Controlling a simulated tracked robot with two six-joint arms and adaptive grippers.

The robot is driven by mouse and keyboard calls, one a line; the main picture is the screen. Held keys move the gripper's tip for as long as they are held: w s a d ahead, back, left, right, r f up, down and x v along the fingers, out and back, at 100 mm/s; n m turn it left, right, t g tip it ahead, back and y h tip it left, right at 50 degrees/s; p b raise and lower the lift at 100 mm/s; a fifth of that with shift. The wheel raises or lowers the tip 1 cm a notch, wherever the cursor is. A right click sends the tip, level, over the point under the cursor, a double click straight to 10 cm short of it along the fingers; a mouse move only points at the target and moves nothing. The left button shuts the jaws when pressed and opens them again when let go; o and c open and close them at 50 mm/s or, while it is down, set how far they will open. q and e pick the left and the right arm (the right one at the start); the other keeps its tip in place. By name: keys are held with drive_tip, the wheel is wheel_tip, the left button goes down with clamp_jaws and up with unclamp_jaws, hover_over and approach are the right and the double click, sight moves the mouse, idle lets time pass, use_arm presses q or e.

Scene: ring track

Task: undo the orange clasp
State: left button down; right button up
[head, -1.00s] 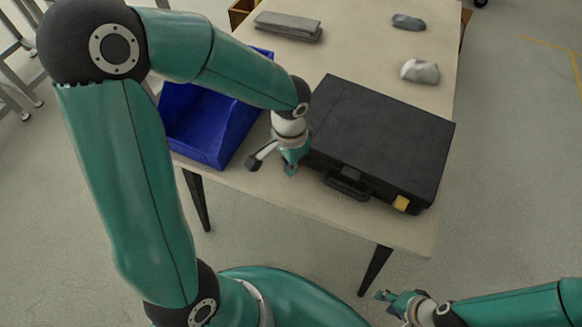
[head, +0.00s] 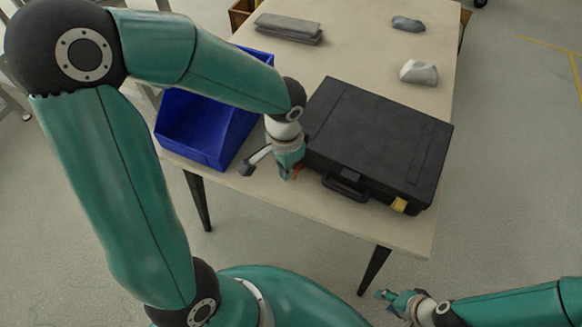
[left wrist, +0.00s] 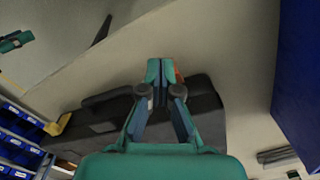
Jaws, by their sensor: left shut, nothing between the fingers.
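The black case (head: 375,140) lies closed on the table, its handle (head: 344,188) on the near side. A small orange piece, the orange clasp (head: 298,171), shows at the case's near left end, mostly hidden by my left gripper (head: 287,174). In the left wrist view a sliver of the orange clasp (left wrist: 179,74) shows right beside the fingertips (left wrist: 160,70). The left fingers are together with nothing between them; whether they touch the clasp I cannot tell. A yellow clasp (head: 399,205) sits at the near right end of the case. My right gripper (head: 384,295) hangs low, beyond the table's near edge.
A blue bin (head: 205,158) stands left of the left gripper. The table's near edge is close to the case.

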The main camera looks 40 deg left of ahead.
use_arm(q)
wheel_tip(320, 180, up, 6)
drive_tip(key=p, duration=0.4)
drive_tip(key=shift+f, duration=0.1)
use_arm(e)
wheel_tip(320, 180, up, 4)
drive_tip(key=shift+r, duration=0.25)
